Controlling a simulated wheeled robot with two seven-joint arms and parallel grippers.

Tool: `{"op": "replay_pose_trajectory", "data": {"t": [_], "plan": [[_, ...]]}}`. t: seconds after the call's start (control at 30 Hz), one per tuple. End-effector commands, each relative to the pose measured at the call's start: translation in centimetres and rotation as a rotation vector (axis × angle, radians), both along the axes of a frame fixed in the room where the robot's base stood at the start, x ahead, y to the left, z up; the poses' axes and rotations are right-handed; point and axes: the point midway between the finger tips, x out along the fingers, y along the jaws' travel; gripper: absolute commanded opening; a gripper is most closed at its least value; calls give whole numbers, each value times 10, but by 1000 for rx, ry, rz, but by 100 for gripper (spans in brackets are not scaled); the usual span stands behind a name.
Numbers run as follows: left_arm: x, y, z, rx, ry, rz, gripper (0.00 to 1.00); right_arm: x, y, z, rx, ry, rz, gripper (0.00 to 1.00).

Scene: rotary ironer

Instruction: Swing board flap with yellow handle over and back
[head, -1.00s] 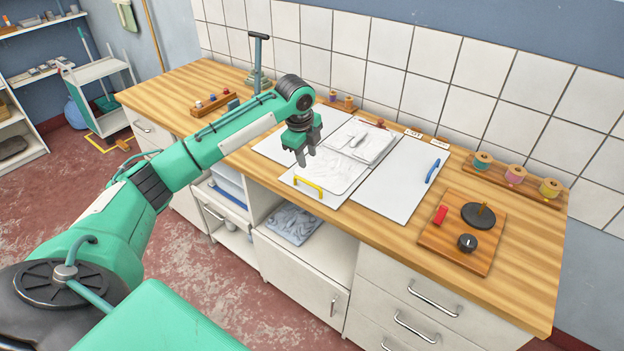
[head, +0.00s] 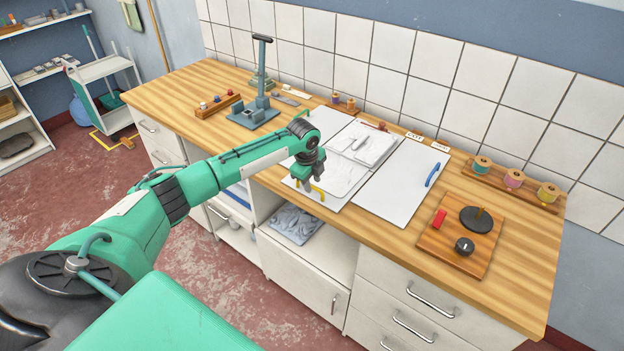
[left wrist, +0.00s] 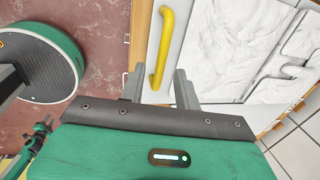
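The white folding board has a front flap (head: 337,206) lying flat at the counter's front edge, with a grey-white cloth-like layer (head: 345,178) on it. The yellow handle (head: 320,187) stands on this flap and is partly hidden by my left gripper (head: 311,190). In the left wrist view the yellow handle (left wrist: 163,50) shows as a curved bar; its near end lies between the two spread fingers of my left gripper (left wrist: 160,85). Gaps show beside the bar, so the fingers are open around or just above it. My right gripper is out of view.
The board's right flap (head: 402,190) with a blue handle (head: 432,174) lies flat. A wooden control panel (head: 460,240) with knobs sits at the right, spools (head: 515,180) behind it. A grey stand (head: 258,100) and a button rack (head: 205,105) are at the left.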

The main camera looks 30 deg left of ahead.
Motion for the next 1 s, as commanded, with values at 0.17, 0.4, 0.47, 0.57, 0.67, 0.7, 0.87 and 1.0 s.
{"op": "replay_pose_trajectory", "data": {"t": [0.17,0.4,0.47,0.57,0.67,0.7,0.87,1.0], "plan": [[1,0,-7,1,0,0,33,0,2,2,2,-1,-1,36],[1,0,-7,1,0,0,27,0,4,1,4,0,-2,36],[1,0,-7,1,0,0,15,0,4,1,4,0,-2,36],[1,0,-7,1,0,0,0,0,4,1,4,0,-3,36],[1,0,-6,1,0,0,0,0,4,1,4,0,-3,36],[1,0,-6,1,0,0,0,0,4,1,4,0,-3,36],[2,0,-4,1,-1,0,0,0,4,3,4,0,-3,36],[5,0,5,0,-3,0,0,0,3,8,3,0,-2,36]]}}
